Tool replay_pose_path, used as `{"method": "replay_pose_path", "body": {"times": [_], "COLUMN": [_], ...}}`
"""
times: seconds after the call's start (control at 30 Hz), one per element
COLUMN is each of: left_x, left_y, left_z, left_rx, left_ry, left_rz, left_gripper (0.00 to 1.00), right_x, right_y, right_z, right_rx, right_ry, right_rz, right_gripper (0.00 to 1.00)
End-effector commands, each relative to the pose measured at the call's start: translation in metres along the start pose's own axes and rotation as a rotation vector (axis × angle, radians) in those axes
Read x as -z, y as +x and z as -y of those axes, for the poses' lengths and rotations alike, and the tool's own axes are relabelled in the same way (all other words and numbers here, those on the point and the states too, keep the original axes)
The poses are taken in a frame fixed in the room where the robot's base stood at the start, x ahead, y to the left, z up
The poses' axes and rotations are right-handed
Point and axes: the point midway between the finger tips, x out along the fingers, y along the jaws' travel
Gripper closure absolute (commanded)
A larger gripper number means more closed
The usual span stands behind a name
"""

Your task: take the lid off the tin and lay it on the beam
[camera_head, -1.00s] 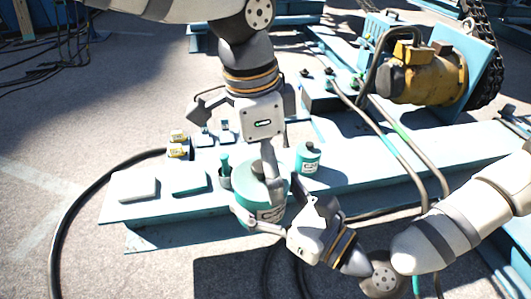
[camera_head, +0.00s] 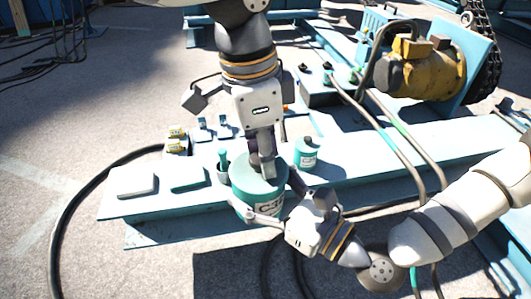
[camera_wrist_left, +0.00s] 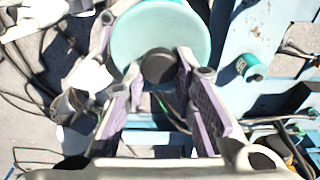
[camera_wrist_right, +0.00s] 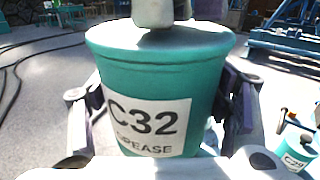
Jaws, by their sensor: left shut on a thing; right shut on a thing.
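The teal tin (camera_head: 243,200), labelled C32 GREASE in the right wrist view (camera_wrist_right: 150,125), stands upright over the beam (camera_head: 355,170). Its round lid (camera_wrist_left: 190,25) is on top and has a dark knob (camera_wrist_left: 158,66). I see no clear gap under the lid. My left gripper (camera_head: 263,170) points down from above and is shut on the knob, which sits between its fingertips (camera_wrist_left: 160,75). My right gripper (camera_head: 268,218) is shut around the tin's body from the front right; its fingers flank the tin in the right wrist view (camera_wrist_right: 158,115).
A smaller teal tin (camera_head: 306,153) stands just right of the large one. A white pad (camera_head: 137,184) and a teal pad (camera_head: 188,178) lie at the beam's left end. A yellow motor (camera_head: 430,75) is behind right.

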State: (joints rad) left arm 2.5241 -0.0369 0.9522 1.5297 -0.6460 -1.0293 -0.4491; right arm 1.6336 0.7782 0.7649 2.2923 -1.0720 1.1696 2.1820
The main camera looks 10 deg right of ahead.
Motion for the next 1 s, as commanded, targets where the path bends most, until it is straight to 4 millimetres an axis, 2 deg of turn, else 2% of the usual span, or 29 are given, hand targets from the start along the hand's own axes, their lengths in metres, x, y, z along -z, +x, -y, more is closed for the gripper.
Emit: {"method": "replay_pose_path", "body": {"times": [0.67,1.0], "left_x": [-0.001,0.0], "left_y": [-0.003,-0.014], "left_z": [0.002,0.002], "left_rx": [0.005,0.007], "left_ry": [-0.002,-0.003], "left_rz": [0.003,0.002], "left_gripper": [1.0,1.0], "right_x": [0.001,0.002], "right_y": [-0.001,-0.001], "right_z": [0.0,0.0], "right_rx": [-0.001,-0.001], "right_ry": [-0.002,-0.001], "right_rz": [-0.004,-0.004], "right_gripper": [0.79,0.79]}}
